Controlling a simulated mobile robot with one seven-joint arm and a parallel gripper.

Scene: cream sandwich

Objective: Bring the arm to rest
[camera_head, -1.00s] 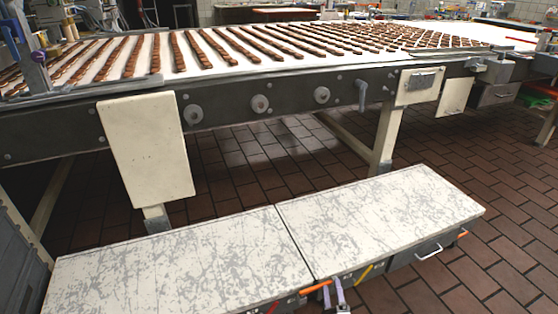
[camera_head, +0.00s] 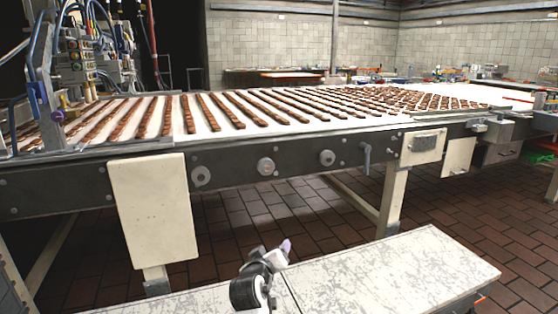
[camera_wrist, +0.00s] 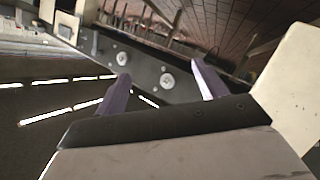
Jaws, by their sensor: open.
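My gripper (camera_head: 284,248) shows low in the middle of the head view, at the end of my bent white and black arm, in front of the conveyor and over the low bench. In the wrist view my gripper (camera_wrist: 160,71) has its two purple fingers wide apart, with nothing between them. The dark side of the conveyor, with round fittings, shows behind the fingers there, tilted. I see no contact between the fingers and anything.
A long conveyor (camera_head: 235,177) carries rows of brown bars across the view. A pale panel (camera_head: 150,215) hangs on its front. A low bench with a worn pale top (camera_head: 400,270) stands in front. Tiled floor (camera_head: 500,205) is clear at the right.

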